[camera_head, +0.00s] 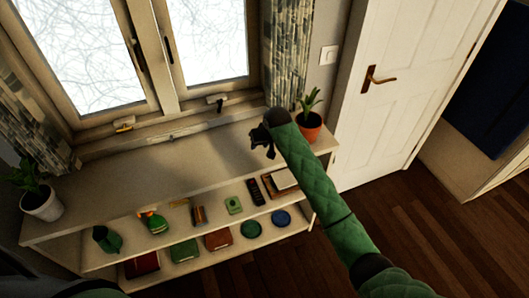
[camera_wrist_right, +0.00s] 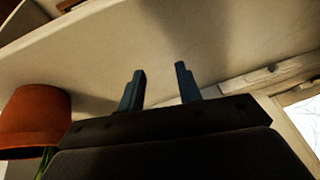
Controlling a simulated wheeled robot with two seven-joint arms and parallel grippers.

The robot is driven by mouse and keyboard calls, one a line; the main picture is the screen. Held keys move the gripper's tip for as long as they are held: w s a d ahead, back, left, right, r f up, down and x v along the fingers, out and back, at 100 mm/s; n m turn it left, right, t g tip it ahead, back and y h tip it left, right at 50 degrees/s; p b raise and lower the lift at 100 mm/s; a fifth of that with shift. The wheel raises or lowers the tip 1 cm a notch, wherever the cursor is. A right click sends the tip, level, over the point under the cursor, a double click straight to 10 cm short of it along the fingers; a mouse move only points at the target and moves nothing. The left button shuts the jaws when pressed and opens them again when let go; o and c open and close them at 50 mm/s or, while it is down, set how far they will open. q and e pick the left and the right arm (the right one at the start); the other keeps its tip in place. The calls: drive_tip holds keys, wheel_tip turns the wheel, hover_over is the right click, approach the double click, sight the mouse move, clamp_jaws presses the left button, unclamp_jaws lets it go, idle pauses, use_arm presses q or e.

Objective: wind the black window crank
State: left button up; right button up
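The black window crank (camera_head: 217,100) sits on the lower window frame, below the right-hand pane, in the head view. My right gripper (camera_head: 262,142) is over the shelf top, to the right of the crank and lower in the picture, apart from it. In the right wrist view my right gripper (camera_wrist_right: 160,88) shows two fingers spread apart with nothing between them. I cannot make out the crank clearly in the wrist view. My left gripper is out of view.
A potted plant (camera_head: 310,127) stands close right of my right gripper; its orange pot (camera_wrist_right: 34,120) shows in the wrist view. Another potted plant (camera_head: 41,203) stands at the shelf's left end. Curtains (camera_head: 288,50) flank the window. The shelf top (camera_head: 150,180) is mostly clear.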

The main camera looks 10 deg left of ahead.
drive_tip(key=shift+s+d+f, duration=0.35)
drive_tip(key=shift+s+d, duration=0.15)
drive_tip(key=shift+s, duration=0.15)
drive_tip(key=shift+s+d+f, duration=0.3)
drive_tip(key=shift+s+d, duration=0.15)
drive_tip(key=shift+s, duration=0.15)
drive_tip(key=shift+o, duration=0.4)
